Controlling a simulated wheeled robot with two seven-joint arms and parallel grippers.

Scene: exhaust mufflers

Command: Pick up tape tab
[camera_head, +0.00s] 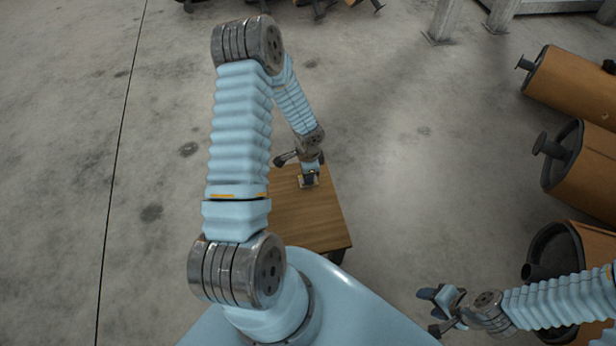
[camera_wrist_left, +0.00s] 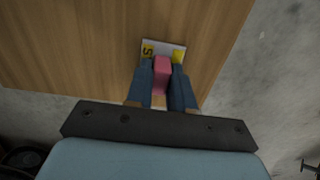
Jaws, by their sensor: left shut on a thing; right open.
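A small pinkish-red tab, taken as the tape tab (camera_wrist_left: 161,80), sits between the two blue fingers of my left gripper (camera_wrist_left: 162,70) in the left wrist view. The fingers are shut on it. Its far end lies over a white card with yellow and dark print (camera_wrist_left: 151,43), at the edge of the wooden table top (camera_wrist_left: 80,40). I cannot tell whether tab and card are joined. In the head view my left gripper (camera_head: 309,180) is low over the table's far end and hides the tab. My right gripper (camera_head: 434,309) is open and empty, away from the table at lower right.
The wooden table (camera_head: 305,222) is otherwise bare. Large brown mufflers with black ends (camera_head: 585,175) lie along the right side. More parts (camera_head: 320,8) show at the top edge, and grey metal posts (camera_head: 443,20) at upper right. The concrete floor left of the table is clear.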

